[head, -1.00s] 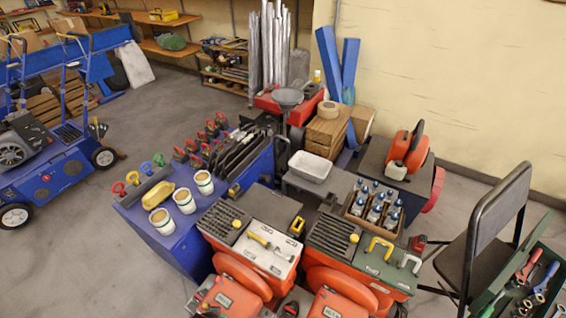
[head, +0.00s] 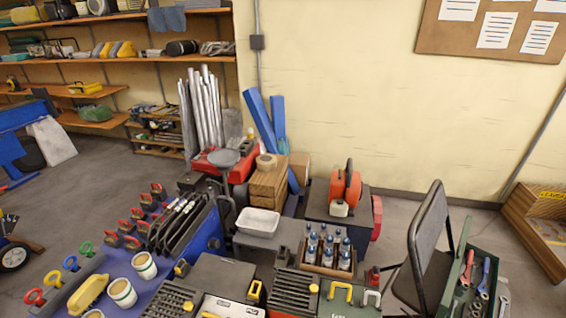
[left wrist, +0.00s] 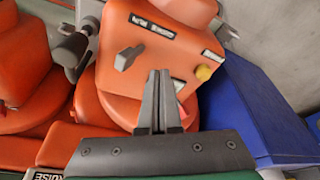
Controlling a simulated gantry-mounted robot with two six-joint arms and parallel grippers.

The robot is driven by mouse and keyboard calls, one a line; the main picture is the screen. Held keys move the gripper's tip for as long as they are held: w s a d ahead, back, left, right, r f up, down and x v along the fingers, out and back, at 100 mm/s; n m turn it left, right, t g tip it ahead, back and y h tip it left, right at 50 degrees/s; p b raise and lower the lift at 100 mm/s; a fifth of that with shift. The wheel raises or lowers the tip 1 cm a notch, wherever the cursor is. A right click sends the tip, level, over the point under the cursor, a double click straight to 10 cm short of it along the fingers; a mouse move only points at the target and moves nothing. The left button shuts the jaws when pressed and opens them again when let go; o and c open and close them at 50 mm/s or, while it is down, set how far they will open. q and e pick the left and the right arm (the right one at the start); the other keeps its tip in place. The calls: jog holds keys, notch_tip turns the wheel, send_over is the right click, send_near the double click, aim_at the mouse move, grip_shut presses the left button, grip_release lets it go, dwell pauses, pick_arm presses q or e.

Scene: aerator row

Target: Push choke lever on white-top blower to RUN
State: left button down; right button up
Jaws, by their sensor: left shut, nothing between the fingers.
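The white-top blower (head: 230,306) is at the bottom edge of the head view, with only part of its top showing. A green-top blower (head: 348,306) stands to its right. The left wrist view shows an orange blower housing (left wrist: 185,50) with a grey lever (left wrist: 129,57), dark label strips and a yellow knob (left wrist: 204,73). I cannot tell from this view which blower it belongs to. My left gripper (left wrist: 158,73) is shut and empty, its tips in front of the housing, below and right of the lever in the picture. Contact cannot be told. My right gripper is in no view.
A blue bench (head: 200,240) with cups and tools is left of the blowers. A crate of bottles (head: 327,262), a white tray (head: 259,222) and an orange reel machine (head: 345,188) stand behind. A folding chair (head: 428,240) and green toolbox (head: 475,290) are at the right.

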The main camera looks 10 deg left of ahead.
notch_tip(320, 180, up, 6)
jog(key=p, duration=0.4)
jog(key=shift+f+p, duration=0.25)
jog(key=shift+p, duration=0.05)
